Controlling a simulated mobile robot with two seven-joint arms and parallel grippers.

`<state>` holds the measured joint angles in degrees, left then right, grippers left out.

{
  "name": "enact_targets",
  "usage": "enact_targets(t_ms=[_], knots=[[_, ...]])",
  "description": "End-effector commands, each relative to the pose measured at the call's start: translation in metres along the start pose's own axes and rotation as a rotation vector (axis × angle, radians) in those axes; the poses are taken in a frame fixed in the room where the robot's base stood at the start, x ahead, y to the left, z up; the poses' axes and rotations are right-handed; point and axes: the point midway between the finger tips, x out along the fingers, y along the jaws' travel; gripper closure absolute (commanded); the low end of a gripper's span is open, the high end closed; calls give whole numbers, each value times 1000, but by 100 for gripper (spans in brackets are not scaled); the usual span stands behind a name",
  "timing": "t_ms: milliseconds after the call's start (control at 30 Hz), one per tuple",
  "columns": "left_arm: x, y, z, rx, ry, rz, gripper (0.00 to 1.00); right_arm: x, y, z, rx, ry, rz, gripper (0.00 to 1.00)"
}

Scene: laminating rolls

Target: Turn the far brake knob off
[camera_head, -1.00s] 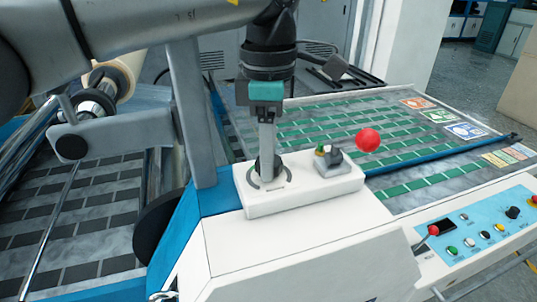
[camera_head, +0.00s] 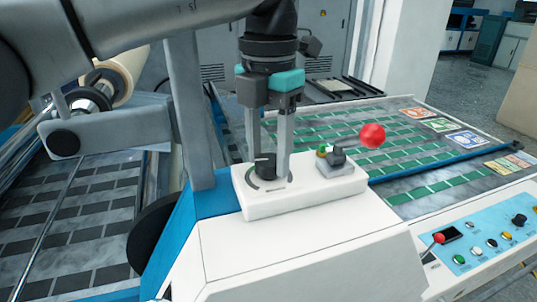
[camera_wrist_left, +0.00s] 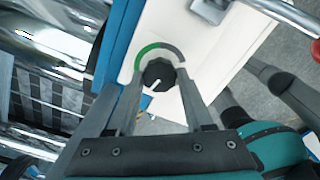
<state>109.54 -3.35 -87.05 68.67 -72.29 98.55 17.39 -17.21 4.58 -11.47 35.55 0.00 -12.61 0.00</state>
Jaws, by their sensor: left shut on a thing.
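The black brake knob (camera_head: 265,166) sits on a white raised block on top of the machine housing, with a curved dial mark around it. In the left wrist view the knob (camera_wrist_left: 158,74) has a white pointer line toward the lower left of the picture, and its ring is green on the left and grey on the right. My left gripper (camera_head: 268,160) points down from above, with one finger on each side of the knob, shut on it. In the wrist view its fingers (camera_wrist_left: 160,92) flank the knob. My right gripper is not seen.
A lever with a red ball (camera_head: 372,135) stands close to the right of the knob. A grey upright post (camera_head: 190,115) is close on the left. A blue control panel (camera_head: 485,240) with buttons and a red-tipped switch is at the lower right. A film roll (camera_head: 120,72) is at the left.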

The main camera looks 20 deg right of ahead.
Motion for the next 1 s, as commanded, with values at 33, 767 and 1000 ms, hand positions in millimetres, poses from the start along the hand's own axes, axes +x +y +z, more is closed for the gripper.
enact_targets(t_ms=[33,767,1000], knots=[[0,0,0,-45,-3,2,100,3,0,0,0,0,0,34],[-1,0,0,-726,-4,2,100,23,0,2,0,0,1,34],[-1,0,0,-895,-4,0,100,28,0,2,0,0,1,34]])
